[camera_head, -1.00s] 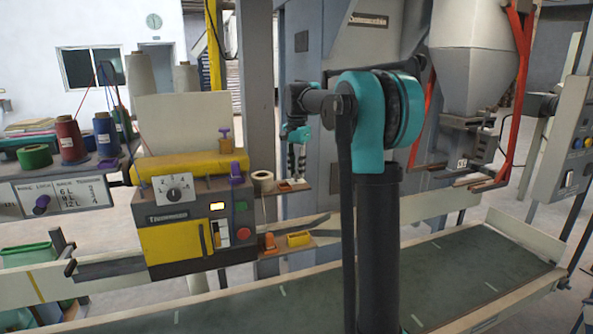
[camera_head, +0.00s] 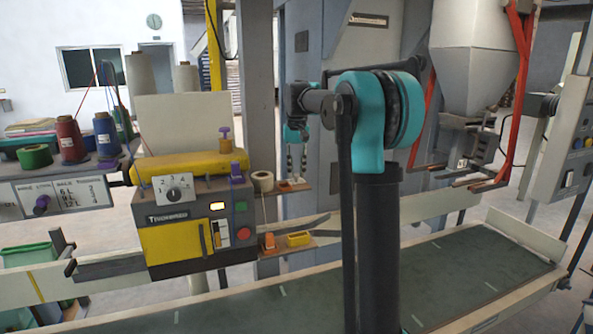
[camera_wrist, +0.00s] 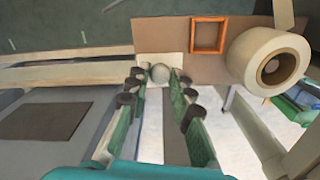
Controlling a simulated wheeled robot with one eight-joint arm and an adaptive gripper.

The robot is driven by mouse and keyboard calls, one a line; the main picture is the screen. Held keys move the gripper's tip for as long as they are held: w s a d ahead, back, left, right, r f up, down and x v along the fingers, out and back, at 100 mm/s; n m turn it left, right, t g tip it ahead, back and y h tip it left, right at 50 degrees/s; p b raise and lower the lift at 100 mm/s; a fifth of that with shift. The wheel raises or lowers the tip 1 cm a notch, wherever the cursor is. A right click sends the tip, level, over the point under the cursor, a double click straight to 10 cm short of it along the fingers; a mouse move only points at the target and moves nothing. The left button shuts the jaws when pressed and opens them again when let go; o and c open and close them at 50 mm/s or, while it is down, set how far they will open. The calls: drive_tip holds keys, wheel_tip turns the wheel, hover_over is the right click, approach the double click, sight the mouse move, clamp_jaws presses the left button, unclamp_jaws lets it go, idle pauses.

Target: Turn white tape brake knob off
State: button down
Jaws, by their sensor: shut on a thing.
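The brake knob (camera_wrist: 160,73) is a small round pale grey knob on a light square plate, between my fingertips in the wrist view. My gripper (camera_wrist: 154,78) is shut on it from both sides. The white tape roll (camera_wrist: 272,62) sits to the right of the knob, on the same brown board (camera_wrist: 160,30). In the head view my gripper (camera_head: 296,178) points down at the small brown shelf, and the white tape roll (camera_head: 262,181) is just left of it. The knob is too small to make out there.
An orange square frame (camera_wrist: 207,35) lies between knob and roll in the wrist view. The yellow and grey sewing machine (camera_head: 190,225) stands left of the shelf. The conveyor belt (camera_head: 470,265) runs below. A grey post (camera_head: 257,100) rises behind the roll.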

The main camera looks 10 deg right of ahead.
sight(297, 174)
drive_tip(key=shift+n, duration=0.5)
drive_tip(key=c, duration=1.3)
unclamp_jaws()
wheel_tip(297, 174, up, 12)
